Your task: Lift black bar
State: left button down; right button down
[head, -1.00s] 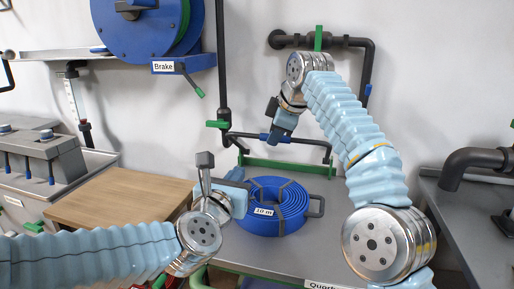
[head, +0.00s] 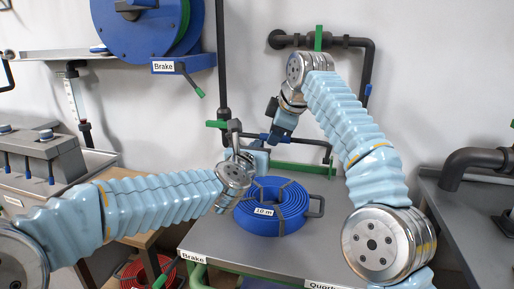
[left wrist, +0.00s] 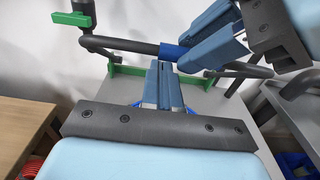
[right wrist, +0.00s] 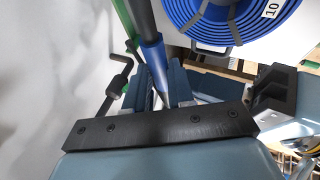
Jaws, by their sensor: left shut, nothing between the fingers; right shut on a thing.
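The black bar (head: 310,143) runs level in front of the wall behind the metal table, with a blue sleeve on its middle part. In the left wrist view the bar (left wrist: 123,44) and its blue sleeve (left wrist: 174,52) cross above my left fingers. My right gripper (head: 273,138) reaches down from the upper right and is shut on the bar. In the right wrist view its fingers (right wrist: 160,88) sit on both sides of the blue sleeve (right wrist: 153,56). My left gripper (left wrist: 163,82) is shut and empty, just short of the bar.
A blue hose coil (head: 271,208) labelled "10 m" lies on the metal table (head: 235,253) below the bar. A green rail (head: 305,167) stands at the table's back edge. A vertical black pipe with a green handle (head: 216,124) is left of the bar.

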pick_arm(q)
jog(key=shift+w, duration=0.1)
pick_arm(e)
jog(key=shift+w+d+f, duration=0.2)
jog(key=shift+d+f, duration=0.05)
jog(key=shift+f, duration=0.05)
pick_arm(q)
jog(key=shift+w+d+r, duration=0.1)
jog(key=shift+w+r, duration=0.25)
jog(key=shift+r, duration=0.35)
pick_arm(e)
jog(key=shift+a, duration=0.1)
jog(key=c, duration=1.2)
grip_release()
jog(key=shift+f, duration=0.1)
jog(key=shift+c, duration=0.2)
pick_arm(q)
jog(key=shift+w+d+f, duration=0.1)
jog(key=shift+w+f, duration=0.05)
jog(key=shift+f, duration=0.1)
pick_arm(e)
jog(key=shift+s+r, duration=0.1)
jog(key=shift+r, duration=0.15)
